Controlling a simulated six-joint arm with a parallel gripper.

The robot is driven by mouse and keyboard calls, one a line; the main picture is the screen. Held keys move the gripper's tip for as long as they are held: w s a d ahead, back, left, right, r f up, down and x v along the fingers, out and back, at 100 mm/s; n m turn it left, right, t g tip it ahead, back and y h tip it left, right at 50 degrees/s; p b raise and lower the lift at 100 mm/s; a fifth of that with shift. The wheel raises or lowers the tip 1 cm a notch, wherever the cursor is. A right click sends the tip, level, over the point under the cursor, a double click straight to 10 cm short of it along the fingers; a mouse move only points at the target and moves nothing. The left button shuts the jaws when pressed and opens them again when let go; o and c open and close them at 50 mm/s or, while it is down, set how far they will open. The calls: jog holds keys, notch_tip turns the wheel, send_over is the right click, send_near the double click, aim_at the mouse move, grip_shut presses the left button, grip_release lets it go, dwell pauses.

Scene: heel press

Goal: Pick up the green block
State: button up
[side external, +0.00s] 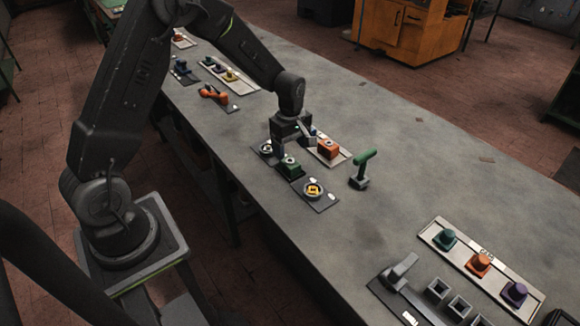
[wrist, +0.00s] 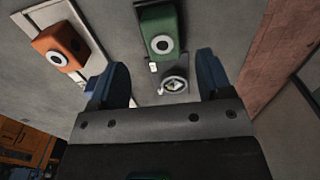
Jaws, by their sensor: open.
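The green block (side external: 291,169) sits on a dark plate on the grey bench, between a round grey dial (side external: 266,149) and a yellow-marked round part (side external: 313,189). In the wrist view the green block (wrist: 161,27) shows a white ring with a dark centre and lies beyond my fingertips at the top. My gripper (side external: 293,146) is above and close to the block in the side view. In the wrist view my gripper (wrist: 162,66) has its two blue fingers spread wide, with nothing held. The grey dial (wrist: 173,83) shows between them. Contact with the block is not visible.
An orange block (side external: 328,149) sits on a white plate close beside my gripper; the wrist view shows an orange block (wrist: 62,47) left of the fingers. A green-handled lever (side external: 363,168) stands to the right. The bench beyond it is mostly clear.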

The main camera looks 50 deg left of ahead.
aim_at(290, 161)
jog(key=shift+s+f, duration=0.15)
jog(key=shift+f, duration=2.85)
jog(key=shift+c, duration=0.2)
jog(key=c, duration=1.1)
jog(key=shift+r, duration=0.2)
